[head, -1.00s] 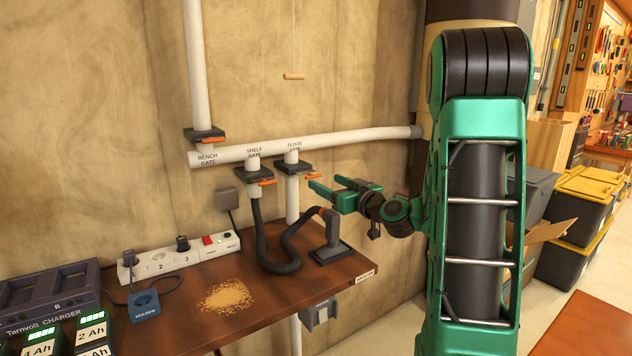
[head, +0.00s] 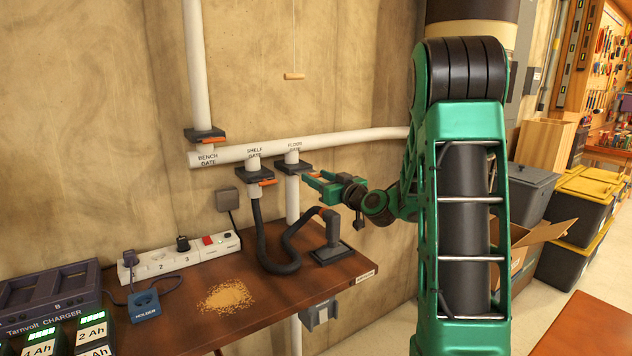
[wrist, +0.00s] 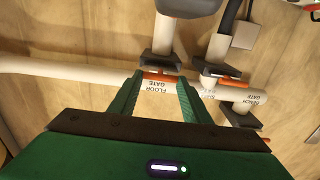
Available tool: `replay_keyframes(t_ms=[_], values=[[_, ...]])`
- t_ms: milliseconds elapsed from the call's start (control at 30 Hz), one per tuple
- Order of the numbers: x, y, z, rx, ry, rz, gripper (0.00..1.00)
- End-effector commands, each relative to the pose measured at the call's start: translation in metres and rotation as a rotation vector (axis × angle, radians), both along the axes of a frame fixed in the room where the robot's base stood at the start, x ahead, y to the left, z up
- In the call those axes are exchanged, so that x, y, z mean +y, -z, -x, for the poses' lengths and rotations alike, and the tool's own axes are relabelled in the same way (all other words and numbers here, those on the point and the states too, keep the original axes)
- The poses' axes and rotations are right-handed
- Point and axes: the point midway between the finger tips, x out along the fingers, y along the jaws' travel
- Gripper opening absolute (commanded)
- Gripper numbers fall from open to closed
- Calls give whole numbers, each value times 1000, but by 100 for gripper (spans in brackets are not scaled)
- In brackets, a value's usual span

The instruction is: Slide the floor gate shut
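The floor gate (head: 291,168) is a dark slide plate on a white pipe below the label "FLOOR GATE". In the wrist view the floor gate (wrist: 158,61) shows its orange handle (wrist: 154,75) sticking out toward me. My green gripper (head: 309,179) is at the gate's right end in the head view and hides most of the handle there. In the wrist view my gripper (wrist: 159,82) is open, with its two fingers on either side of the handle. I cannot tell whether either finger touches it.
The shelf gate (head: 255,175) with its orange handle sits close on the left, and the bench gate (head: 205,134) is farther left. A dark hose (head: 268,252) loops down to a nozzle on the wooden bench (head: 300,293). A small wooden pull (head: 294,76) hangs on a cord above.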

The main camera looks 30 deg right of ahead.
Motion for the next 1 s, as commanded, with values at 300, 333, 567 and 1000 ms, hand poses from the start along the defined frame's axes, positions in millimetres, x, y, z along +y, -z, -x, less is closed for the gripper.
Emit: replay_keyframes(t_ms=[300, 333, 567, 1000], values=[[2, 1, -26, 2, -4, 1, 3], [2, 1, -29, 2, -3, 1, 4], [2, 1, -30, 1, -1, 1, 3], [1, 0, -28, 1, 0, 0, 62]])
